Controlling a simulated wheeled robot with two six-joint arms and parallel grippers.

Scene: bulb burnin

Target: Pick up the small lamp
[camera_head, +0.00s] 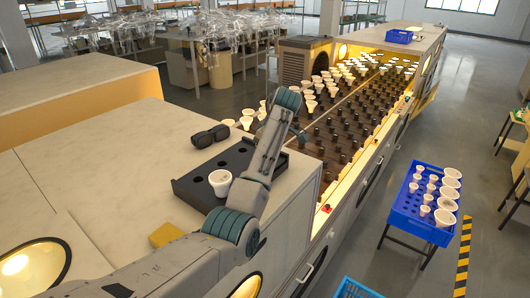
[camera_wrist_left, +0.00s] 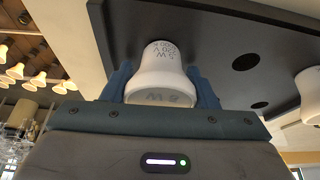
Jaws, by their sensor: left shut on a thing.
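The small lamp (camera_wrist_left: 160,75) is white, with printed text including "5W" and "220V". In the left wrist view it is between the two blue fingers of my left gripper (camera_wrist_left: 162,92), which is shut on it. Its narrow end points at the black tray (camera_wrist_left: 215,30); I cannot tell whether it still sits in a hole. In the head view my left forearm hides this lamp and the fingers. The black tray (camera_head: 190,190) lies on the pale counter, with a larger white lamp (camera_head: 220,182) standing in it. That lamp is partly seen in the left wrist view (camera_wrist_left: 311,95).
A long rack (camera_head: 340,150) with rows of sockets and several lit lamps runs behind. A blue crate (camera_head: 402,222) of white lamps stands at right. The counter's left is clear.

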